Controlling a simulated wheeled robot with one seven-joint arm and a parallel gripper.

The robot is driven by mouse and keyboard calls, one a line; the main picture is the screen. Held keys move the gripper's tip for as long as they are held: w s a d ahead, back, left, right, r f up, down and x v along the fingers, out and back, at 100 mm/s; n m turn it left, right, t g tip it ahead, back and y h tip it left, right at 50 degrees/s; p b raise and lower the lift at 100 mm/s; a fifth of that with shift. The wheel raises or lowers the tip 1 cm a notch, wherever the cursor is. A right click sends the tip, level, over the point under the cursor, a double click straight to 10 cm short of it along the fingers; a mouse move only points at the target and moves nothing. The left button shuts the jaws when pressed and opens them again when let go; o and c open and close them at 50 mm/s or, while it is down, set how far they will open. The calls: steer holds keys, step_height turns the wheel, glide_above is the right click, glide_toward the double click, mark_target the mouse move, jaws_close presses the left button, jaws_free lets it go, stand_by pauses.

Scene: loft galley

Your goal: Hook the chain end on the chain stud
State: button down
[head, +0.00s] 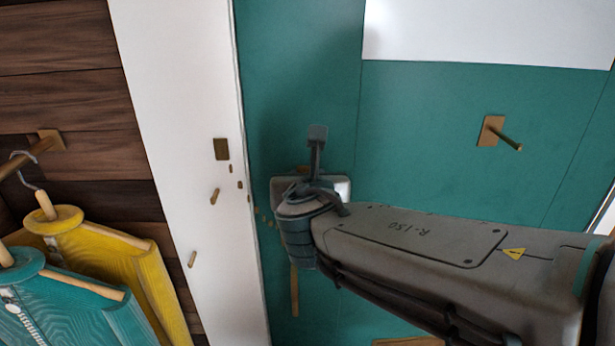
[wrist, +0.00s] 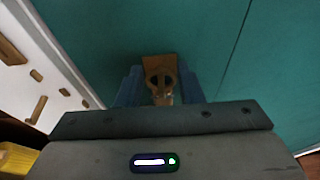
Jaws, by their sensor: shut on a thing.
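My gripper (head: 316,150) is in front of the teal door panel, close to its left edge. In the wrist view my gripper (wrist: 160,92) has its blue-grey fingers either side of a small ring-like piece (wrist: 161,97), which looks like the chain end. Right beyond it is a brown plate (wrist: 158,63) on the teal panel, probably the chain stud's base. Whether the ring is around the stud or only before it I cannot tell. Small brass chain links (head: 262,215) show left of my gripper; the rest of the chain is hidden by it.
A white post (head: 180,100) left of the panel carries a brass plate (head: 221,149) and short pegs (head: 214,196). A brass peg (head: 495,132) sticks out of the panel at right. Yellow (head: 135,270) and teal (head: 70,310) hanging garments fill the lower left.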

steer(key=c, duration=0.9)
jaws_free()
